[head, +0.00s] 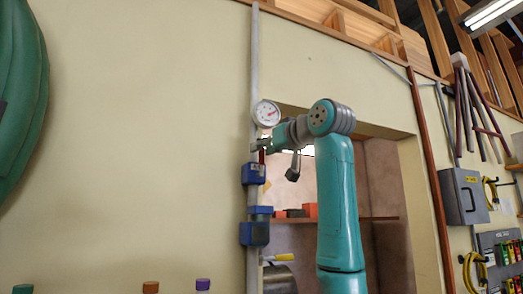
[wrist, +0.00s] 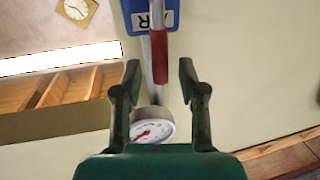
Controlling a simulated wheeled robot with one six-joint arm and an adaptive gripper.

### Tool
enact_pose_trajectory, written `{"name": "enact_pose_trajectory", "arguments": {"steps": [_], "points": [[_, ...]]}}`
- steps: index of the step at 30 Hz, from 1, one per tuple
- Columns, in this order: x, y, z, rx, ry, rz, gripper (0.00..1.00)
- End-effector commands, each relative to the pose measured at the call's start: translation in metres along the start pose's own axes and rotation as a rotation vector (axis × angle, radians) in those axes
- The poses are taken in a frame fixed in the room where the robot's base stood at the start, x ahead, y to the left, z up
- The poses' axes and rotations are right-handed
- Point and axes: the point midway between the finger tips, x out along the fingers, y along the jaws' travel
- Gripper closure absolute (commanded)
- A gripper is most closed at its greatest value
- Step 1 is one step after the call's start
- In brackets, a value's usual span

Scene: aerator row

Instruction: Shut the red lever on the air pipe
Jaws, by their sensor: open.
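The red lever (wrist: 159,58) stands out from a blue labelled block (wrist: 136,14) on the grey air pipe (wrist: 146,55) and runs roughly along the pipe. In the head view the red lever (head: 262,157) is a small strip just above the blue block (head: 252,174), partly hidden by my gripper (head: 257,146). In the wrist view my open gripper (wrist: 158,70) has one finger on each side of the lever and pipe, with gaps on both sides. I cannot tell whether the fingertips reach the lever's depth.
A round pressure gauge (head: 267,114) sits on the pipe just above my gripper; it also shows between the fingers in the wrist view (wrist: 153,130). Another blue block (head: 255,233) and a yellow handle (head: 283,257) are lower down. A wall recess with a shelf (head: 360,219) lies behind my arm.

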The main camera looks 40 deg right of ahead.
Motion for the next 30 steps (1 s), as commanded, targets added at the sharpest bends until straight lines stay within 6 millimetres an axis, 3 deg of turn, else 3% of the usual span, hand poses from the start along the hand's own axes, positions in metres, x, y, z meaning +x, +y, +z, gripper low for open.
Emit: {"name": "enact_pose_trajectory", "arguments": {"steps": [4,14,19,30], "points": [[0.0111,-0.0005,-0.0002,0.001,0.001,0.000,0.59],[0.0140,-0.0002,-0.0001,0.000,0.001,0.000,0.59],[0.0140,-0.0002,0.0000,0.000,0.001,0.000,0.99],[0.0139,0.0006,0.0002,0.008,0.002,0.000,1.00]]}}
